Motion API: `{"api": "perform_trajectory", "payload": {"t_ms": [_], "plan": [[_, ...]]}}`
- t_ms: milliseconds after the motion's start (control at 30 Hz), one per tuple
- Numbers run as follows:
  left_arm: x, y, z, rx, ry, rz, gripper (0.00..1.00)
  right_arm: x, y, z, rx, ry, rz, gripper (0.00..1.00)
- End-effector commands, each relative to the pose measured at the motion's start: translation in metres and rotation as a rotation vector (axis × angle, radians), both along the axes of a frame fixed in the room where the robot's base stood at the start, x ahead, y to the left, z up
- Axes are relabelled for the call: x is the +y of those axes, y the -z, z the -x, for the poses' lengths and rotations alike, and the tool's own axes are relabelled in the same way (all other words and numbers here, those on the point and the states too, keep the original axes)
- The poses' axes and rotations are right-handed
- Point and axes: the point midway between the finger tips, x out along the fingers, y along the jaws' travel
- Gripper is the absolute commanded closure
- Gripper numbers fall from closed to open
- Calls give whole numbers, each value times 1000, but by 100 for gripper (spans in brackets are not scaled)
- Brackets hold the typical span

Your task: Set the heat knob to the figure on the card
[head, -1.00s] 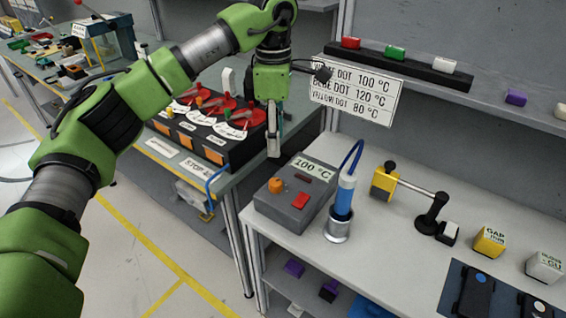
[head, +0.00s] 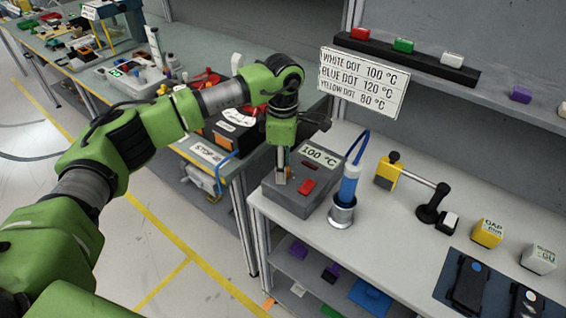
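The grey heat station box (head: 296,202) stands on the right bench, with a red switch (head: 307,186) and a label reading 100 °C (head: 321,155). The orange knob on its left side is hidden behind my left gripper (head: 283,176). That gripper points down with its fingertips at the knob's place; I cannot tell whether they are shut on it. The white card (head: 364,82) on the shelf reads white dot 100 °C, blue dot 120 °C, yellow dot 80 °C. My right gripper is not in view.
A blue-handled iron (head: 349,184) stands in a metal holder (head: 342,212) beside the box, its cable looping up. A yellow and black stand (head: 388,171) is farther right. Dark modules (head: 470,284) lie on a mat at the front right. The left bench is crowded.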

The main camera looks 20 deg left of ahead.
Motion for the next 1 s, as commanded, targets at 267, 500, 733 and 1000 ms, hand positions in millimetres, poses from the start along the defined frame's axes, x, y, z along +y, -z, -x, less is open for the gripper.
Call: {"api": "perform_trajectory", "payload": {"t_ms": [267, 500, 733, 1000], "plan": [[0, 3, 0, 1, 0, 0, 59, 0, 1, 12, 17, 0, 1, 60], [0, 3, 0, 1, 0, 0, 98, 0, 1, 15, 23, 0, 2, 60], [0, 6, 0, -1, 79, 0, 97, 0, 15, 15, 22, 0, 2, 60], [0, 2, 0, 1, 133, 0, 97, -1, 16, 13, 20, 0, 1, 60]]}}
